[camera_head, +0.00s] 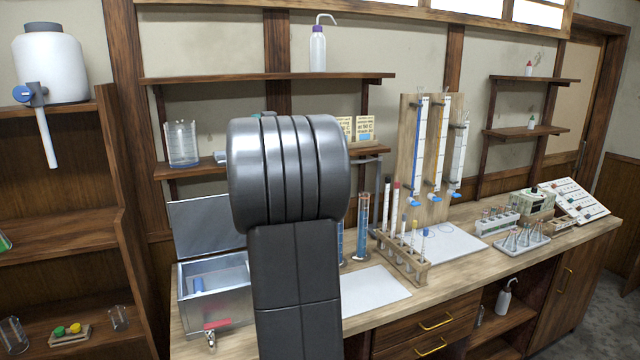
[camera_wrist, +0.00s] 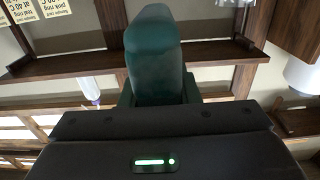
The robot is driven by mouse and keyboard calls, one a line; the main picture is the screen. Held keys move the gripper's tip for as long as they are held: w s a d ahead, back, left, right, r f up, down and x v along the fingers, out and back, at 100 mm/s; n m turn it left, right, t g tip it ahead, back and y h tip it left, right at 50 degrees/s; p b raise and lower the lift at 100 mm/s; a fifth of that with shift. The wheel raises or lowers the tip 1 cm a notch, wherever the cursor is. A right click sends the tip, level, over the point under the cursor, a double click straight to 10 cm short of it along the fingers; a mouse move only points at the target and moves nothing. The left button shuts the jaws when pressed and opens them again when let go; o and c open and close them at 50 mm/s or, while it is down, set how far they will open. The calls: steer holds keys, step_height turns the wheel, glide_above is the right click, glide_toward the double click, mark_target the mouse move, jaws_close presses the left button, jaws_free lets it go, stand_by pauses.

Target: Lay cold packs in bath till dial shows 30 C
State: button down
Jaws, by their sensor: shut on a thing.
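I cannot make out a dial.
A beaker (camera_head: 181,144) and label cards (camera_head: 365,128) stand on the lower shelf; a wash bottle (camera_head: 317,48) is above. A tube rack (camera_head: 403,258) and cylinders stand right of my arm. A white mat (camera_head: 373,296) is bare. A white tank (camera_head: 50,66) stands at far left.

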steer(key=shift+w+a+f, duration=0.1)
steer(key=shift+w+f, duration=0.35)
steer(key=shift+f, duration=0.4)
steer(key=shift+s+d+f, duration=0.3)
steer(key=shift+s+f, duration=0.05)
steer(key=shift+s, duration=0.15)
steer(key=s+d+f+m+h, duration=0.1)
steer(key=s+d+f, duration=0.3)
steer(key=f, duration=1.2)
steer(key=s+d+f+m+t+h+b, duration=0.1)
steer(key=s+d+f, duration=0.4)
steer(key=f, duration=1.2)
steer(key=s+d+f+m+h, duration=0.2)
steer(key=s+d+f+h, duration=0.3)
steer(key=f, duration=1.2)
steer(key=shift+s+m, duration=0.3)
steer(key=shift+s, duration=0.2)
